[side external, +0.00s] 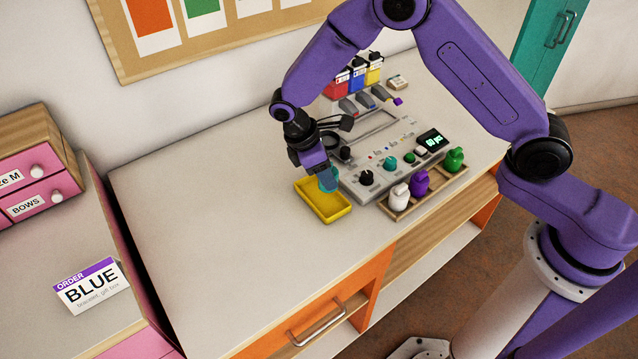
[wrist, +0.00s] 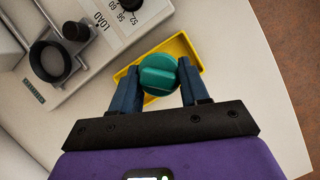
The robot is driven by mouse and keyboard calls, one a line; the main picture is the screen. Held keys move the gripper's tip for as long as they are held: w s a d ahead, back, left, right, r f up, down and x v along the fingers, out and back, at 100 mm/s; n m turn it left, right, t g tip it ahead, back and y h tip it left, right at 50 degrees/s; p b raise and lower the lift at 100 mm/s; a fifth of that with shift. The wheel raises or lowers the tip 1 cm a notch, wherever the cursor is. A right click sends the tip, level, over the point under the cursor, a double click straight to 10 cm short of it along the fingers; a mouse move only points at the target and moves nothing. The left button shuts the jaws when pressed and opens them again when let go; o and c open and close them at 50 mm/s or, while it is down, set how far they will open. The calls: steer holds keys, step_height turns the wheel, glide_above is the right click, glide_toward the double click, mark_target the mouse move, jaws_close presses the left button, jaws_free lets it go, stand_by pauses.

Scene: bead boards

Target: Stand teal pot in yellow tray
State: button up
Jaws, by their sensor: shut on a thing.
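The teal pot (wrist: 158,74) is between the fingers of my gripper (wrist: 160,84) in the wrist view, which are shut on it. In the side view the pot (side external: 328,180) shows just below my gripper (side external: 321,172), over the back part of the yellow tray (side external: 325,212). In the wrist view the yellow tray (wrist: 188,46) lies behind and under the pot. I cannot tell whether the pot touches the tray floor. The pot's underside is hidden.
A grey panel machine (side external: 385,165) with knobs stands right beside the tray. A wooden rack (side external: 425,195) holds white, purple and green pots. A BLUE order card (side external: 92,286) stands at the left. The worktop (side external: 220,220) left of the tray is clear.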

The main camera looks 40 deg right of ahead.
steer(key=shift+w+a+f, duration=0.25)
steer(key=shift+w+f, duration=0.35)
steer(key=shift+f, duration=0.15)
steer(key=shift+w+f, duration=0.15)
steer(key=shift+f, duration=1.55)
steer(key=shift+f, duration=0.1)
steer(key=o, duration=1.1)
steer(key=shift+f, duration=0.1)
steer(key=v, duration=1.2)
steer(key=shift+r, duration=0.25)
